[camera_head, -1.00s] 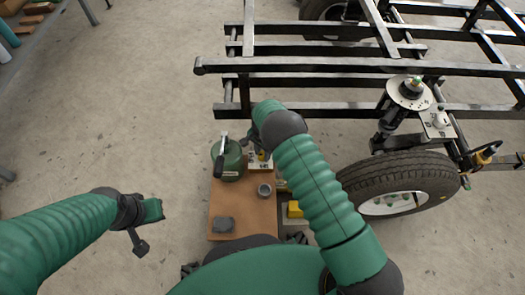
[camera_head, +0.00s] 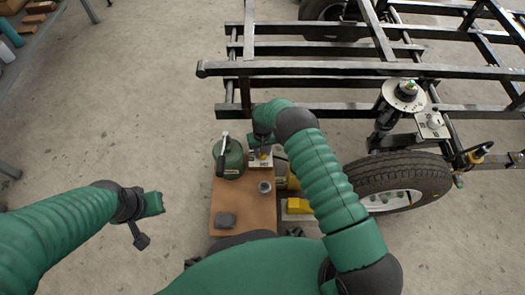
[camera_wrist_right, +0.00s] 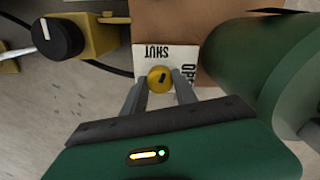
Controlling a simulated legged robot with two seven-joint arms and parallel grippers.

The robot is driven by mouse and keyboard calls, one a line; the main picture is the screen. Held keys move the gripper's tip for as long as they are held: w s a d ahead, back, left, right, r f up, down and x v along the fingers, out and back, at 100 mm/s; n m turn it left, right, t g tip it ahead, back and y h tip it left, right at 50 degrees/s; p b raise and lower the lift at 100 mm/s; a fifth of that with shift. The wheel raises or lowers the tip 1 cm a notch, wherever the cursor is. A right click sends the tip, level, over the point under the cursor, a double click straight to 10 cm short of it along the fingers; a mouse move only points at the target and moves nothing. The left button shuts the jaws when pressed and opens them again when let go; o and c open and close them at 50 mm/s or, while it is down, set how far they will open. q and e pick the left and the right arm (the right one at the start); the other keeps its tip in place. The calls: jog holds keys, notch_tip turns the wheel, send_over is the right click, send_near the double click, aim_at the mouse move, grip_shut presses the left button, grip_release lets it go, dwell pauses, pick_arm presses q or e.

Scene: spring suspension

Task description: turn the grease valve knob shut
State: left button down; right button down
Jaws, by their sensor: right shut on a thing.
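A grey block and small cup are on the board. Yellow equipment (camera_head: 299,206) is at its right. A wheel (camera_head: 400,180) and black frame stand beyond.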

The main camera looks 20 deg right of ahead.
jog(key=shift+n, duration=1.9)
jog(key=c, duration=1)
grip_release()
jog(key=shift+o, duration=0.2)
notch_tip(320, 180, up, 17)
jog(key=p, duration=0.9)
jog(key=shift+f, duration=0.15)
